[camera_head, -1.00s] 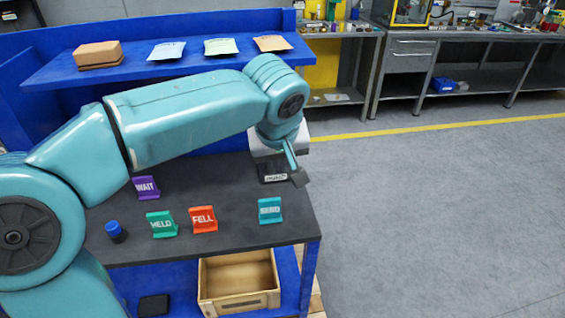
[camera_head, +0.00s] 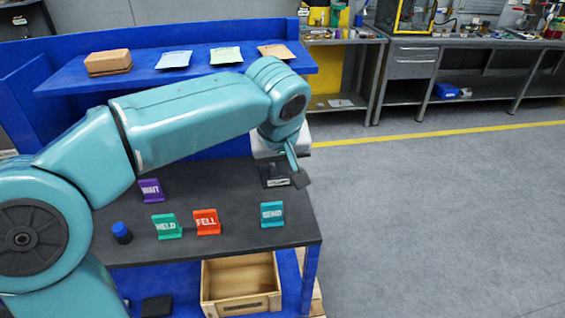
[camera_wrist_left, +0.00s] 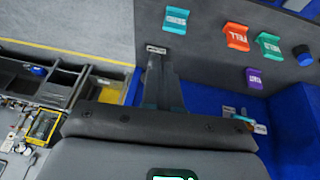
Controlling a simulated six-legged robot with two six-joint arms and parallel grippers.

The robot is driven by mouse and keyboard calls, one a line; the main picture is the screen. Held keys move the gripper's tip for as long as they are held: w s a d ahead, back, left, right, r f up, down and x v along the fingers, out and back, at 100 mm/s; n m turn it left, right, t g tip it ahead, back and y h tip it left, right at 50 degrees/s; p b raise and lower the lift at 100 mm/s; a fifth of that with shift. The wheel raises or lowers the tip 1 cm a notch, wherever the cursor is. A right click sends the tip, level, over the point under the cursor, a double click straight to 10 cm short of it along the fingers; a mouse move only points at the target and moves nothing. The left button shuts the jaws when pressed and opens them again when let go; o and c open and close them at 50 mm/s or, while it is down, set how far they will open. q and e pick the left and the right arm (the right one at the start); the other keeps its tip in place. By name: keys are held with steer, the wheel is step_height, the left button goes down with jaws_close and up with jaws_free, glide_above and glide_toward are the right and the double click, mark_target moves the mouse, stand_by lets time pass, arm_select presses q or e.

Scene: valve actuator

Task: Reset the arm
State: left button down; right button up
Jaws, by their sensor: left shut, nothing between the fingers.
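My teal left arm reaches across the dark workbench (camera_head: 235,240) from the left. My left gripper (camera_head: 298,178) is at the bench's right end, pointing down, shut and empty. It is beside a grey-white device (camera_head: 265,146) with a small label, partly hidden behind my wrist. In the left wrist view, my gripper (camera_wrist_left: 163,85) points toward the bench, and a small white label (camera_wrist_left: 156,49) shows at its tip. I cannot tell if it touches anything. My right gripper is not in view.
Stands marked WAIT (camera_head: 151,190), HELD (camera_head: 167,226), FELL (camera_head: 207,221) and SEND (camera_head: 272,214) are on the bench, with a blue-capped item (camera_head: 122,233) at left. A wooden crate (camera_head: 240,307) is below. A blue shelf (camera_head: 200,75) holds packets behind my arm. Floor at right is clear.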

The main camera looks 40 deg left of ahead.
arm_select(q)
steer(key=shift+w, duration=0.1)
steer(key=d+f+m+g+h, duration=0.15)
steer(key=d+f, duration=0.25)
steer(key=f, duration=0.5)
steer(key=d+f+m+h, duration=0.25)
steer(key=d+f, duration=0.25)
steer(key=f, duration=0.4)
steer(key=d+f+m+g+h, duration=0.15)
steer(key=d+f, duration=0.25)
steer(key=f, duration=0.5)
steer(key=s+d+f+m, duration=0.1)
steer(key=s+d+f, duration=0.2)
steer(key=s+f, duration=0.5)
steer(key=s+d+f+m+h, duration=0.1)
steer(key=s+d+f, duration=0.2)
steer(key=s+f, duration=0.4)
step_height(320, 180, down, 3)
steer(key=shift+s+d+r+g, duration=0.1)
steer(key=shift+s+d+g, duration=0.1)
steer(key=shift+s+g, duration=0.15)
steer(key=shift+w, duration=0.1)
